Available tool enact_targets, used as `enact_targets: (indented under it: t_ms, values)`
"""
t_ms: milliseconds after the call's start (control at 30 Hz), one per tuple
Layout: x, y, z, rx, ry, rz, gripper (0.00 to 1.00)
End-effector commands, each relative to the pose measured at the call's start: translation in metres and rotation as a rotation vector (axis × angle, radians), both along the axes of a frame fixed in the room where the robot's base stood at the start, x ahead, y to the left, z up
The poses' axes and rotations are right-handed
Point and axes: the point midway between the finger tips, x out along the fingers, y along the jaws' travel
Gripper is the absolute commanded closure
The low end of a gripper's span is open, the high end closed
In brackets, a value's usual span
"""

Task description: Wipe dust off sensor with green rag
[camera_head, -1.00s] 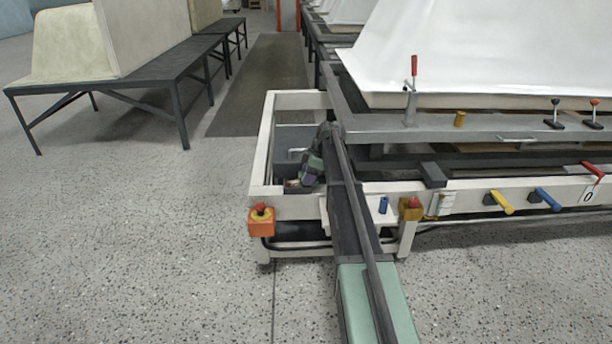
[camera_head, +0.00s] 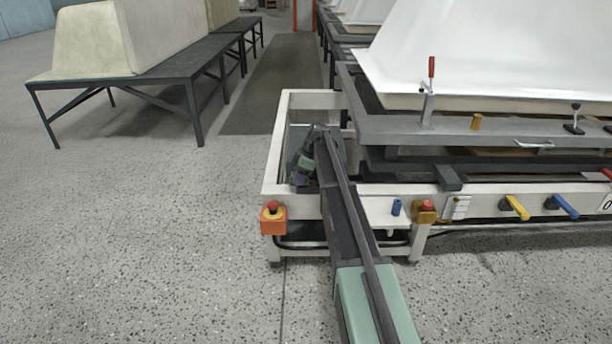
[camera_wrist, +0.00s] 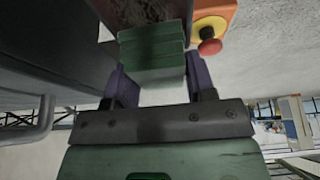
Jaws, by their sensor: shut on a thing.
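My gripper (camera_head: 299,178) is inside the open left end of the white machine frame, pointing down, small and dark in the head view. In the wrist view, its purple fingers (camera_wrist: 156,76) are shut on the green rag (camera_wrist: 152,58), a folded, layered block. A dark brownish, speckled surface (camera_wrist: 145,12) lies just beyond the rag at the top edge. It may be the dusty sensor, but only part shows. I cannot tell if the rag touches it. In the head view, my arm and gripper hide the rag and the sensor.
An orange box with a red stop button (camera_head: 273,217) sits on the frame's left front corner, and is close to the rag in the wrist view (camera_wrist: 210,35). White frame rails (camera_head: 272,160) surround the gripper. A white tub shell (camera_head: 480,60) stands right.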

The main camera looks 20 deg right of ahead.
Motion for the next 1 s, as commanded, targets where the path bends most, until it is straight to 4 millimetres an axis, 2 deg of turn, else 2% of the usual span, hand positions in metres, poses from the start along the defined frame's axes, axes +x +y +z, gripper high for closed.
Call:
enact_targets:
  t_ms: [267,700,1000]
  values:
    - [0.000,-0.001,0.004,0.000,0.000,-0.001,0.69]
    - [0.000,-0.001,0.061,0.000,0.000,-0.001,0.69]
    - [0.000,-0.001,0.060,0.000,0.000,-0.001,0.69]
